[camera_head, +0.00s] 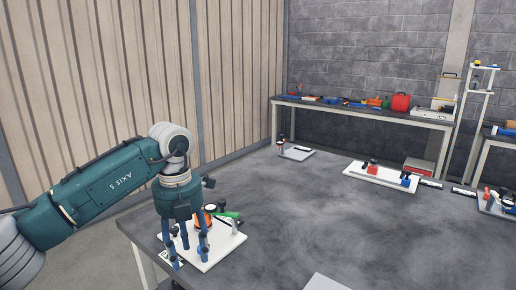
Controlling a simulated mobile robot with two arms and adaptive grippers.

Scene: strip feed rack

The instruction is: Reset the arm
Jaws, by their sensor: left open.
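My left arm (105,186) comes in from the left, dark green with grey joints. My left gripper (186,247) points down over a white board (226,247) near the left edge of the dark table. Its blue fingers are spread apart, and I see nothing held between them. The fingers partly hide small orange, green and dark items on the board; whether they touch the board I cannot tell. My right gripper is not in view.
The grey table (300,210) is mostly bare in the middle. A white board (378,180) with red and blue parts lies towards the back, and a smaller board (297,154) lies at the far left. A bench (370,113) with tools stands behind.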

